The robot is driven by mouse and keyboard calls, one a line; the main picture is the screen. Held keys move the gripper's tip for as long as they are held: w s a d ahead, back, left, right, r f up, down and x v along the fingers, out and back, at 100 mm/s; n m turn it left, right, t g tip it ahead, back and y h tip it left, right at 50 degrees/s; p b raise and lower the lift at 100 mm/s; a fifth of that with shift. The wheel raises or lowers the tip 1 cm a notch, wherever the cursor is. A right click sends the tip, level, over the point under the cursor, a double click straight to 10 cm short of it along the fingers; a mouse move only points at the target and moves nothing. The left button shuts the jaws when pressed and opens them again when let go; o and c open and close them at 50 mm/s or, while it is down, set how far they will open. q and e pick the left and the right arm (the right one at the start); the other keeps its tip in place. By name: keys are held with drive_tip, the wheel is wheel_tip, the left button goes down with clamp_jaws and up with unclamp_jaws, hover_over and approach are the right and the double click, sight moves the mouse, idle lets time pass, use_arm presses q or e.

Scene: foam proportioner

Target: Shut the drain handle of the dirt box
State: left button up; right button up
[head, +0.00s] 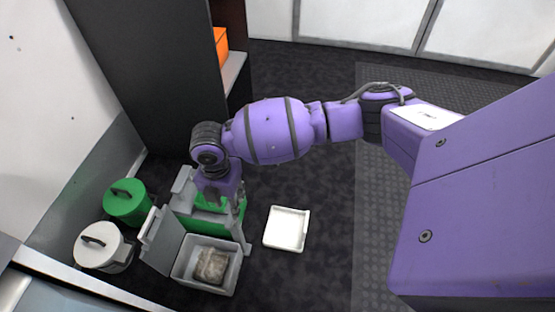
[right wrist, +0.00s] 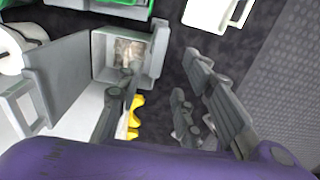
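The dirt box (head: 233,274) is an open grey box on the floor with a brown lump inside, and its grey lid or flap (head: 161,241) stands raised at the left. It also shows in the right wrist view (right wrist: 104,52), with a grey upright bar (right wrist: 158,46) on its right side. I cannot tell whether this bar is the drain handle. My right gripper (head: 239,200) points down over the box's far right side. In the right wrist view its fingers (right wrist: 160,72) are spread with nothing between them. My left gripper is not in view.
A green machine part (head: 194,222) stands behind the box. A green lidded bucket (head: 126,204) and a white one (head: 104,257) stand left. A white tray (head: 287,229) lies right of the box. A yellow piece (right wrist: 135,106) shows beside one finger. The right floor is clear.

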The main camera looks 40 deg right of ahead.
sight(230, 215)
wheel_tip(230, 215, down, 6)
drive_tip(key=b, duration=0.3)
drive_tip(key=shift+w+f, duration=0.15)
drive_tip(key=shift+f, duration=0.1)
drive_tip(key=shift+a+f, duration=0.1)
drive_tip(key=shift+f, duration=0.4)
drive_tip(key=shift+r, duration=0.1)
drive_tip(key=shift+c, duration=0.7)
drive_tip(key=shift+w, duration=0.1)
clamp_jaws()
